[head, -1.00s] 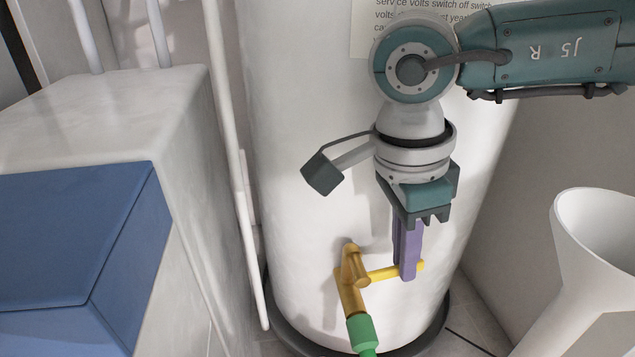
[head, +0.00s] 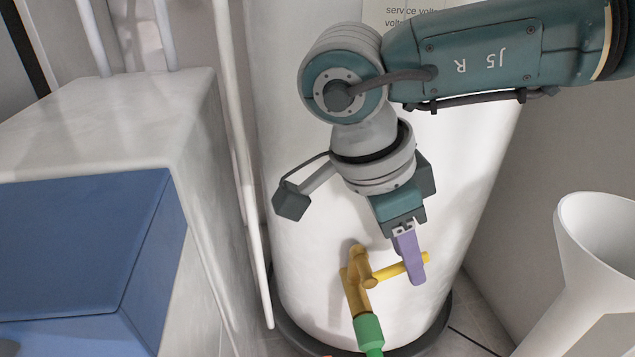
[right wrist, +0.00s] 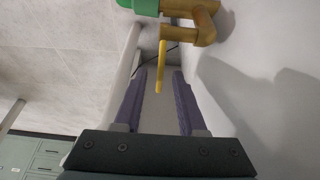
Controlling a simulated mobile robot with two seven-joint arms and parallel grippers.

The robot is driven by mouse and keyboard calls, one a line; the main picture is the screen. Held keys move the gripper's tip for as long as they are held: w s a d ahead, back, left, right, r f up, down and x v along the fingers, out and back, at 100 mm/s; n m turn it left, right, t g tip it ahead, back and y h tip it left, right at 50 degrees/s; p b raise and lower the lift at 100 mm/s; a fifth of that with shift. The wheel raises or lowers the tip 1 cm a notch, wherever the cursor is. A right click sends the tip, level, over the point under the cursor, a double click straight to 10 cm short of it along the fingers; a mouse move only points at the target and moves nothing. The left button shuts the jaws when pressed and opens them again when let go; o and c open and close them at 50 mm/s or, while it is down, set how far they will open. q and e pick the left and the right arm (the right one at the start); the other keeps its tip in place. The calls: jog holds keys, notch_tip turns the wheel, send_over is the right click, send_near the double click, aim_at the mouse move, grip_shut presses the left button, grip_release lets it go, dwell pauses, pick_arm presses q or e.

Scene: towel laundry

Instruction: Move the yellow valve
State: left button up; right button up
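The yellow valve (head: 398,269) is a thin bright lever on a brass tap (head: 358,280) low on the front of a white tank. Its free end points right and slightly up. My right gripper (head: 415,280) reaches down from above, its purple fingers at the lever's free end. In the right wrist view my right gripper (right wrist: 158,74) is open, with a clear gap between its fingers. There the yellow valve (right wrist: 160,68) lies in line with that gap, apart from both fingers. My left gripper is not in view.
A green hose fitting (head: 369,333) hangs below the tap. The white tank (head: 470,150) stands close behind my right arm. A white pipe (head: 240,170) and a blue-fronted box (head: 80,240) are at left. A white flared container (head: 590,270) stands at right.

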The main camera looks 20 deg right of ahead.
aim_at(371, 276)
jog(key=shift+r, duration=0.1)
jog(key=p+v, duration=0.5)
jog(key=v, duration=0.4)
jog(key=shift+a+r, duration=0.25)
jog(key=shift+r, duration=0.05)
